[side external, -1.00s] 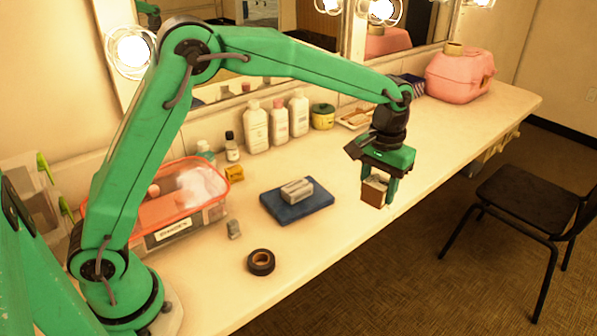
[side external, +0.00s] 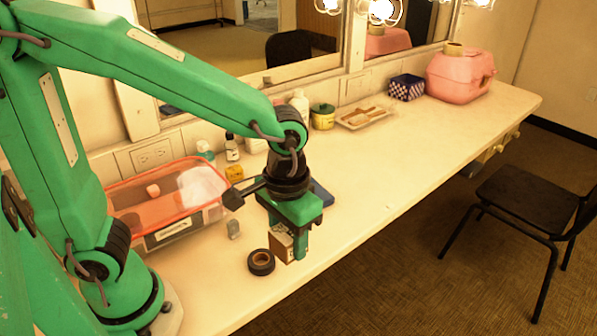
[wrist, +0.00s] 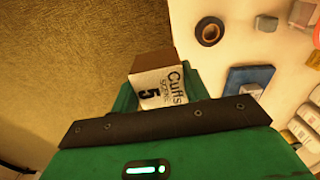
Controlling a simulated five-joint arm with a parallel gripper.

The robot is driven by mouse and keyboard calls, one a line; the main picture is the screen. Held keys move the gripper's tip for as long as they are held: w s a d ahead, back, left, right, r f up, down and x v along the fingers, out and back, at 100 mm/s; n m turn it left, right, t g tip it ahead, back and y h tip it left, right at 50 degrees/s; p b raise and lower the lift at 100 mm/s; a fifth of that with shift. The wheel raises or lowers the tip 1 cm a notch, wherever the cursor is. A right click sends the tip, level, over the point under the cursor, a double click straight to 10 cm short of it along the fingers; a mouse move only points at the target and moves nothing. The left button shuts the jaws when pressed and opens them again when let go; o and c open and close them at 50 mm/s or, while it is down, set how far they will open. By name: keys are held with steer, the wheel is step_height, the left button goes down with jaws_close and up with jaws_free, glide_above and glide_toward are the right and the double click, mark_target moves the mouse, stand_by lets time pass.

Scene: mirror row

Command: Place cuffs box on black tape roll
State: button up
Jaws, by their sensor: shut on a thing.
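My gripper (side external: 287,245) is shut on the cuffs box (side external: 281,244), a small brown carton with a white label. In the wrist view the box (wrist: 160,84) shows "Cuffs" and "5" on its label, between the fingers of my gripper (wrist: 160,92). The black tape roll (side external: 261,270) lies flat on the counter, just left of and lower than the held box in the side view. In the wrist view the tape roll (wrist: 209,43) is up and right of the box, apart from it. How high the box hangs above the counter is hard to tell.
A small grey block (side external: 233,230) stands near the tape roll. A blue slab (wrist: 238,88) with a grey block on it is partly hidden behind my gripper in the side view. An orange-rimmed tub (side external: 125,185) stands left. The counter's front edge is close to the box.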

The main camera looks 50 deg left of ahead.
steer(key=s+a+f, duration=0.2)
steer(key=s, duration=0.4)
glide_above(261, 258)
step_height(261, 258, down, 7)
steer(key=shift+r, duration=0.1)
stand_by(0.5)
steer(key=shift+f, duration=2.05)
steer(key=shift+f, duration=0.15)
steer(key=o, duration=1)
steer(key=shift+r, duration=6.2)
